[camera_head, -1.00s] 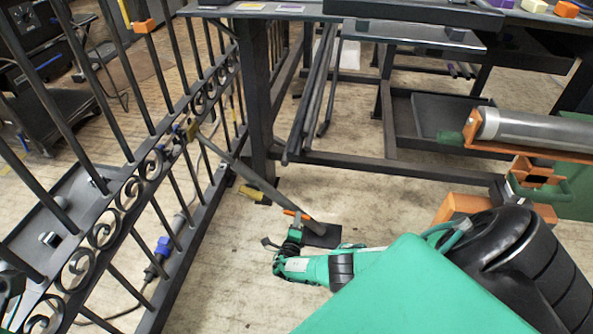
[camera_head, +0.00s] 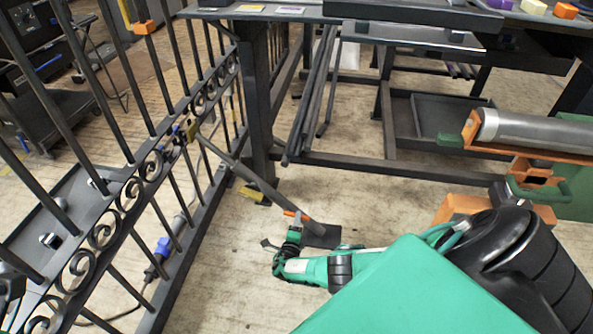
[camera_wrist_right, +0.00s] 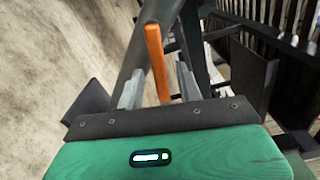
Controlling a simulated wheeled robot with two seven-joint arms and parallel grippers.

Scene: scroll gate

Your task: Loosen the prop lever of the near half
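The near half of the scroll gate (camera_head: 130,195) is a black barred leaf with scrollwork at the left of the head view. A grey prop bar (camera_head: 240,172) slants from it down to a dark foot plate (camera_head: 322,236) on the floor. An orange prop lever (camera_head: 294,214) sits low on the bar; it also shows in the right wrist view (camera_wrist_right: 156,60). My right gripper (camera_head: 291,238) is at the lever. In the wrist view its grey fingers (camera_wrist_right: 158,88) stand apart, with the lever between them and a gap visible.
A dark workbench (camera_head: 300,15) with shelves and long bars stands behind the prop. A steel cylinder in an orange holder (camera_head: 535,133) is at the right. A blue cable connector (camera_head: 163,247) lies by the gate.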

